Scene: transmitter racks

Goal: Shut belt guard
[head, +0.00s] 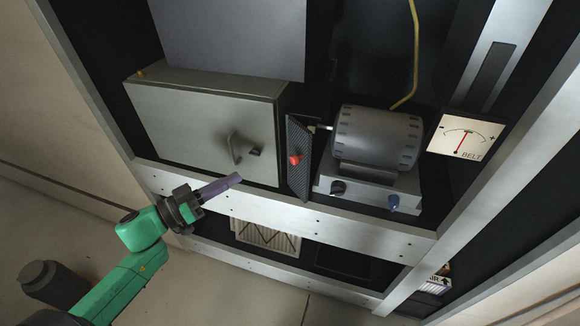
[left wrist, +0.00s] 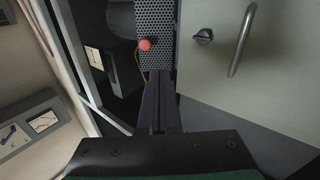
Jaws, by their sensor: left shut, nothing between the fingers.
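The belt guard (head: 297,160) is a dark perforated panel with a red knob (head: 295,160), between a grey cabinet and a motor in the head view. It also shows at the top of the left wrist view (left wrist: 159,32), with its red knob (left wrist: 145,43). I cannot tell how far the guard stands open. My left gripper (head: 238,179) is shut and empty, in front of the shelf edge, to the left of and below the knob in the head view. In the left wrist view its fingers point up toward the guard's lower end. My right gripper is not in view.
The grey cabinet (head: 190,125) has a handle (head: 235,149) and a small latch close to my left gripper. The motor (head: 375,138) sits right of the guard, beside a BELT gauge (head: 466,138). A pale shelf beam (head: 330,222) runs below. Open floor lies at lower left.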

